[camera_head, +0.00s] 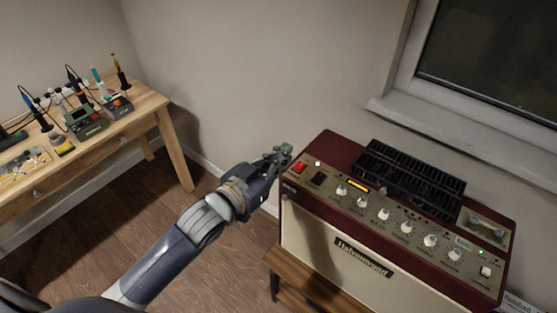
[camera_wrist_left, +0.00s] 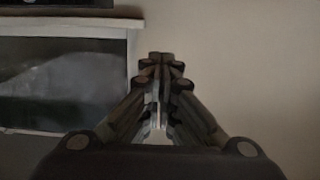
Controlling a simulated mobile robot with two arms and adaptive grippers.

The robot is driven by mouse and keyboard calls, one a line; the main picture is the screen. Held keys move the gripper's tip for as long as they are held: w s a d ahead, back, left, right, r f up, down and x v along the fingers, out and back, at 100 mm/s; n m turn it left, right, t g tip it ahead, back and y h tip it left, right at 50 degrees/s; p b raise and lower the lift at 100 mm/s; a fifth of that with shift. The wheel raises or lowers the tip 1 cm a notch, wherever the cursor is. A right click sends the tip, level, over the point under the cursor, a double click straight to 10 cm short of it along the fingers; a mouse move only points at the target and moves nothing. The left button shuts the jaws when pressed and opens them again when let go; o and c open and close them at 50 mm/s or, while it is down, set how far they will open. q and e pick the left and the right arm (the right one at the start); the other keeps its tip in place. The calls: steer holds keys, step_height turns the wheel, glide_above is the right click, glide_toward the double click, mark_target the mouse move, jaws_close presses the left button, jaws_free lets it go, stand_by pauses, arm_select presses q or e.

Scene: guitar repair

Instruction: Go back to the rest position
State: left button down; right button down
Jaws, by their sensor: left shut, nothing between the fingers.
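My left gripper (camera_head: 281,155) reaches in from the lower left in the head view and stands at the left end of the guitar amplifier (camera_head: 360,262), close to its red switch (camera_head: 299,167). I cannot tell whether it touches the amplifier. In the left wrist view my left gripper (camera_wrist_left: 160,62) has its fingers together with nothing between them, in front of the pale wall. My right gripper is in neither view.
The amplifier has a row of knobs and a lit green lamp, and stands on a wooden stand (camera_head: 305,287). A wooden workbench (camera_head: 150,103) with soldering gear is at the left. A window sill (camera_head: 440,125) is behind. The wooden floor (camera_head: 120,225) between is clear.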

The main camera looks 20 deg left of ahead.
arm_select(q)
steer(key=shift+s+a+r, duration=0.2)
steer(key=shift+s+r, duration=0.1)
steer(key=shift+s, duration=0.25)
